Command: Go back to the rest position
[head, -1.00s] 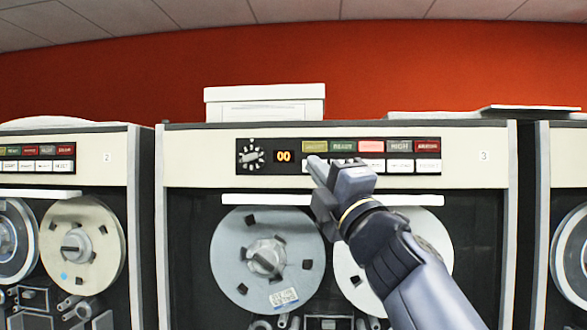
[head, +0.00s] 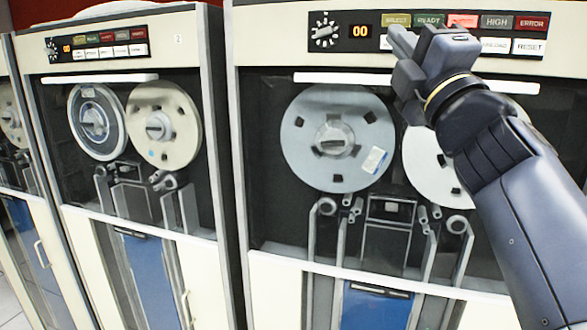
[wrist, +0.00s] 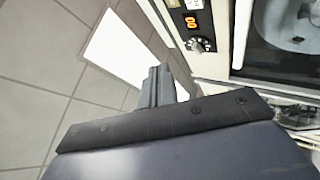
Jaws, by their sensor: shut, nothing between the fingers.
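My gripper (head: 400,45) is at the upper right of the head view, in front of the control panel (head: 515,68) of the nearest tape cabinet. It hides some of the panel's buttons. The fingers are shut together with nothing between them. The gap between the fingertips and the panel cannot be judged. My arm reaches in from the lower right.
The nearest cabinet has a grey reel (head: 300,130) and a white reel (head: 425,175) behind its window. A second cabinet with a cream reel (head: 163,110) stands to the left, and part of a third is at the far left. Pale floor shows at the lower left corner.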

